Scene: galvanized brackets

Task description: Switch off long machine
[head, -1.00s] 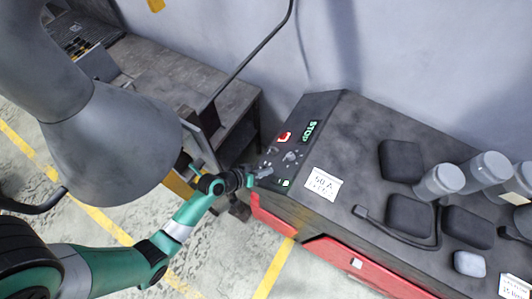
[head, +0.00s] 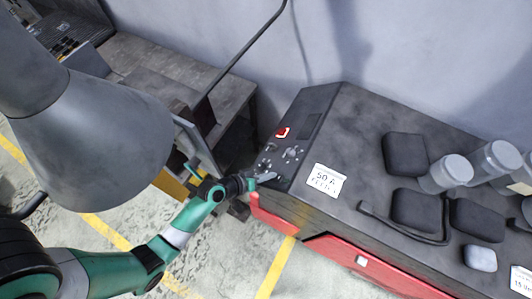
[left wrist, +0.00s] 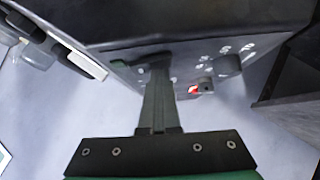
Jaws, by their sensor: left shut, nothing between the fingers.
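The long machine (head: 350,125) is a dark grey box with a red lower front, standing along the wall. Its control panel at the left end holds a red switch (head: 282,132), several small knobs (head: 291,153) and a dark, unlit display (head: 311,125). My left gripper (head: 265,178) is shut and empty at the front corner of this panel; whether it touches is unclear. In the left wrist view the shut fingers (left wrist: 157,70) reach the panel edge, with the red switch (left wrist: 194,89) and knobs (left wrist: 230,65) to their right. My right gripper is not in view.
A white "50 A" label (head: 326,180) is on the machine's top, with dark pads (head: 405,154) and grey cylinders (head: 447,173) further right. A grey workbench (head: 150,58) stands to the left. Yellow lines cross the floor.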

